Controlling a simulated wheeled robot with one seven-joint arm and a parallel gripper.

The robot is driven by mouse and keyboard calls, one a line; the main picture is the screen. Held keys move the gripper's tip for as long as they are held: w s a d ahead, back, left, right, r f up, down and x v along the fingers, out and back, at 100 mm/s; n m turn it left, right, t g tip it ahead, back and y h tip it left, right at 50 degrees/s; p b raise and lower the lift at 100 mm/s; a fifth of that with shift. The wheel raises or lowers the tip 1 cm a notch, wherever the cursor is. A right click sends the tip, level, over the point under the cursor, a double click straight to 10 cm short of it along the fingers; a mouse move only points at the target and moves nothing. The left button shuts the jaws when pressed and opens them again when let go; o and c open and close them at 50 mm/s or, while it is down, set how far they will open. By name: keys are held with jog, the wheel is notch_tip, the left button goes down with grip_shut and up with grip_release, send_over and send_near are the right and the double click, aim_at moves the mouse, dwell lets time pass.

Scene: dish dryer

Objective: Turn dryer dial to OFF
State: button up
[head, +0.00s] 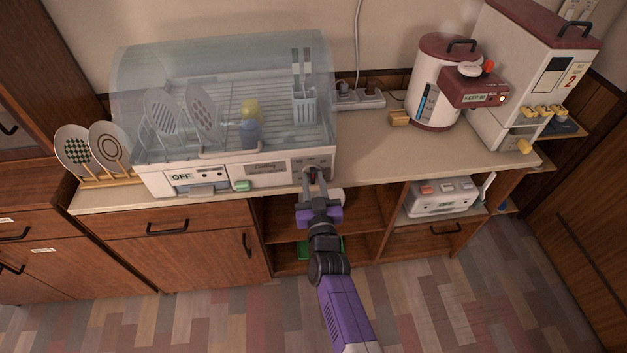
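The dish dryer (215,172) stands on the left part of the counter, with a clear domed lid over its rack. Its front panel has an "OFF" label (182,177) at the left. The dial (311,171) is at the right end of the panel, small, dark and partly hidden by my gripper. My gripper (314,180) reaches up to the dial from below, with its two fingers on either side of it. The fingers look apart, but I cannot tell whether they touch the dial. The dial's pointing direction is too small to read.
Two patterned plates (75,150) stand in a wooden holder left of the dryer. A red-and-white water boiler (440,80) and a tall rice dispenser (530,75) stand at the right. Open shelves lie below my gripper.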

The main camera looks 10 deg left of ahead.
jog(key=shift+o, duration=0.3)
jog(key=shift+r, duration=0.1)
jog(key=p+v, duration=0.2)
jog(key=v, duration=0.5)
jog(key=shift+s+p, duration=0.35)
jog(key=shift+s, duration=0.05)
jog(key=shift+d, duration=0.1)
